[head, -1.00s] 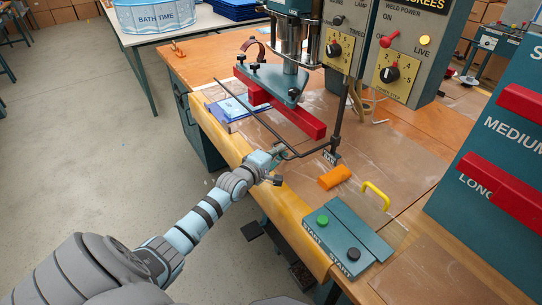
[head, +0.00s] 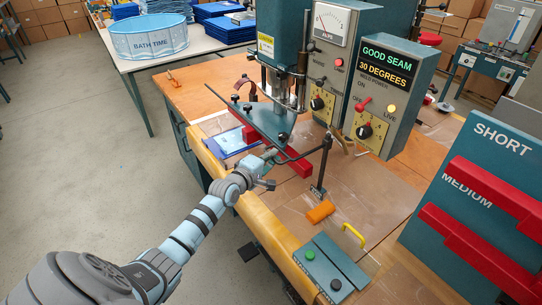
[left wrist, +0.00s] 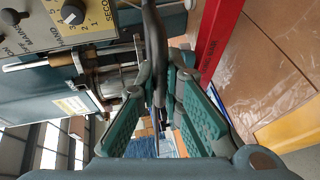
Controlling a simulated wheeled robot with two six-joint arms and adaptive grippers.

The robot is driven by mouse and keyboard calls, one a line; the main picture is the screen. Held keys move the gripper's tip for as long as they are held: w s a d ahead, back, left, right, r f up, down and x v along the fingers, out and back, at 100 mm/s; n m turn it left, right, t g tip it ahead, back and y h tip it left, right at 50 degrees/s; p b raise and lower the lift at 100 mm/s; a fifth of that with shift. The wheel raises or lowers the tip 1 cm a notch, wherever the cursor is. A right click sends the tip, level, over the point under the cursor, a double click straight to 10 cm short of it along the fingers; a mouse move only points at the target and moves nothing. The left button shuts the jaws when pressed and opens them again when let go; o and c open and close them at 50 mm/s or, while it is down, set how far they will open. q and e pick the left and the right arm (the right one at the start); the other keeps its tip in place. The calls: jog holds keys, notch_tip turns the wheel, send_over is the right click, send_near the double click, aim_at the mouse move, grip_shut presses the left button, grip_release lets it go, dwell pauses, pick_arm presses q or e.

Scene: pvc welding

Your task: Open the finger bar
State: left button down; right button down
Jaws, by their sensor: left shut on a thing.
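The finger bar (head: 235,108) is a thin dark bent rod in front of the welding press. It runs from the upper left to a bend near my left gripper, then right to the top of a dark post (head: 323,165). My left gripper (head: 268,157) is shut on the rod near this bend. In the left wrist view the rod (left wrist: 153,35) passes between the teal fingers of my left gripper (left wrist: 160,85). The rod looks raised above the red bar (head: 300,165). The fingers partly hide the rod. My right gripper is not in view.
The welding press has a control box (head: 378,95) reading GOOD SEAM, 30 DEGREES. An orange block (head: 320,211), a yellow handle (head: 353,236) and a start button box (head: 325,272) are on the table's near right. A blue pad (head: 226,143) lies left of the red bar.

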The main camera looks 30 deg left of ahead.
pick_arm(q)
jog(key=c, duration=1.7)
grip_release()
jog(key=shift+f, duration=0.1)
jog(key=s+r, duration=0.2)
jog(key=s, duration=0.9)
jog(key=shift+s+d+r, duration=0.15)
jog(key=shift+s+d, duration=0.05)
jog(key=shift+s, duration=0.15)
